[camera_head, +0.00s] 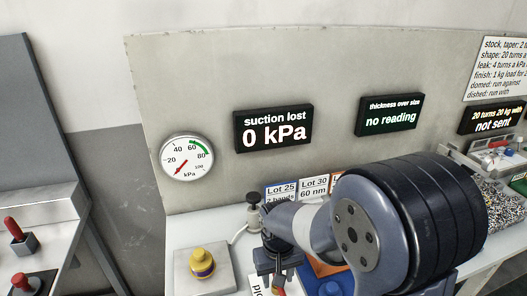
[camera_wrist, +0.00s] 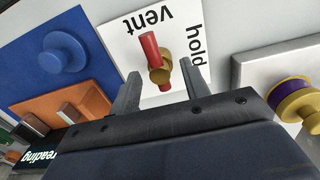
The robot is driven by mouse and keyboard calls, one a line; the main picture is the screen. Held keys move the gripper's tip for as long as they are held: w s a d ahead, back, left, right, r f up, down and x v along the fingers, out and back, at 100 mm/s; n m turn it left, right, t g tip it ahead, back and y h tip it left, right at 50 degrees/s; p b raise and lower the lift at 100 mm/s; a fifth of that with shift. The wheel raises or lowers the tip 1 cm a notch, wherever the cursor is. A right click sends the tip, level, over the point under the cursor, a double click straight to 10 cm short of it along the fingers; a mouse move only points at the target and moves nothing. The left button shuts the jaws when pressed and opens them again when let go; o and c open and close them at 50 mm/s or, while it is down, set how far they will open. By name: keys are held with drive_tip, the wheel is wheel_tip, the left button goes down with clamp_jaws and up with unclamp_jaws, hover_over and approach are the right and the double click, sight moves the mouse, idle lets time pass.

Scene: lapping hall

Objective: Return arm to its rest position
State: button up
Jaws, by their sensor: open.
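My arm reaches across the bench in the head view, its large dark joint covering the right middle. My gripper (camera_head: 278,268) points down over the bench; in the wrist view my gripper (camera_wrist: 162,82) has its two fingers apart. A valve with a red handle (camera_wrist: 149,48) and brass body (camera_wrist: 160,72) shows between and beyond the fingertips, on a white plate (camera_wrist: 118,38) marked "vent" and "hold". The handle lies nearer the "vent" word. I cannot tell whether the fingers touch the valve. In the head view my arm hides most of this plate.
A yellow and purple knob (camera_head: 202,262) stands left of my gripper. A gauge (camera_head: 187,157) reads near zero; displays show "0 kPa" (camera_head: 273,130) and "no reading" (camera_head: 391,115). Lot cards (camera_head: 282,190) stand behind my arm. A blue block (camera_wrist: 62,62) and orange block (camera_wrist: 75,100) lie nearby.

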drive_tip(key=m, duration=0.5)
drive_tip(key=shift+m, duration=0.3)
drive_tip(key=m, duration=0.5)
drive_tip(key=shift+b, duration=0.4)
